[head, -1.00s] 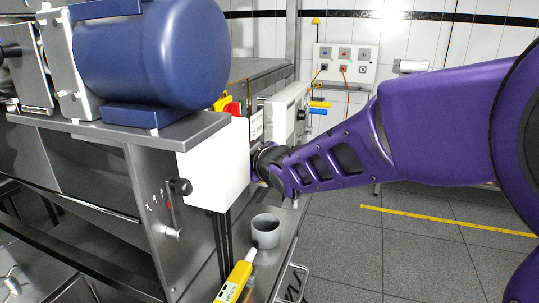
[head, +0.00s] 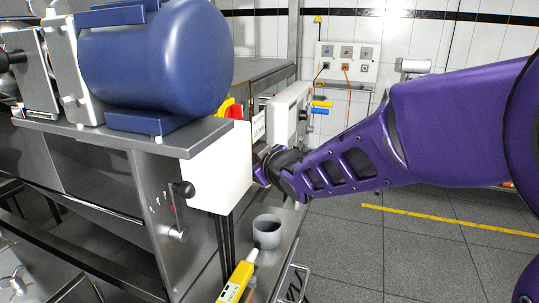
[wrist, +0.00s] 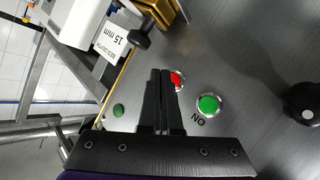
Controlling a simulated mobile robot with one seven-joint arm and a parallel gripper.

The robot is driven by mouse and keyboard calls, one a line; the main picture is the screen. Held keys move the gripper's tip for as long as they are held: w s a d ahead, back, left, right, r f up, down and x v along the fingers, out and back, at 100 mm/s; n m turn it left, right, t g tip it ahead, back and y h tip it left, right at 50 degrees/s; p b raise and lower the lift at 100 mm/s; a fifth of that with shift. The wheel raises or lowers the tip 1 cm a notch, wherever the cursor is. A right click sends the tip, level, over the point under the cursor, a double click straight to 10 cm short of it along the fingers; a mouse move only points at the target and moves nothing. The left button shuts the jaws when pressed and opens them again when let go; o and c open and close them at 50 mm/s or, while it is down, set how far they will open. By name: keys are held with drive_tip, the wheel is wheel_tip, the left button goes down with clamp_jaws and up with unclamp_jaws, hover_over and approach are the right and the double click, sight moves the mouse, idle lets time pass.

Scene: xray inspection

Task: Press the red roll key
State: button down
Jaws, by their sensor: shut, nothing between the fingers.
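In the wrist view a red round key (wrist: 178,77) sits on a grey metal panel, partly hidden behind my fingers. My gripper (wrist: 161,72) is shut and empty, with its fingertips overlapping the left side of the red key in the picture. Whether they touch it I cannot tell. A green button (wrist: 208,104) in a silver ring, marked "ON" upside down, lies just right of it. In the head view the wrist end of my arm reaches beside the white box and the fingers are hidden.
A black knob (wrist: 301,101) stands on the panel at right, and a small green disc (wrist: 118,110) lies at left. In the head view a blue motor (head: 155,65), a white box (head: 218,172), a grey cup (head: 267,231) and a yellow tool (head: 236,282) stand near my arm.

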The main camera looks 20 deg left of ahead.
drive_tip(key=shift+s+d+p, duration=0.2)
drive_tip(key=shift+d+p, duration=1.25)
drive_tip(key=shift+d, duration=1.05)
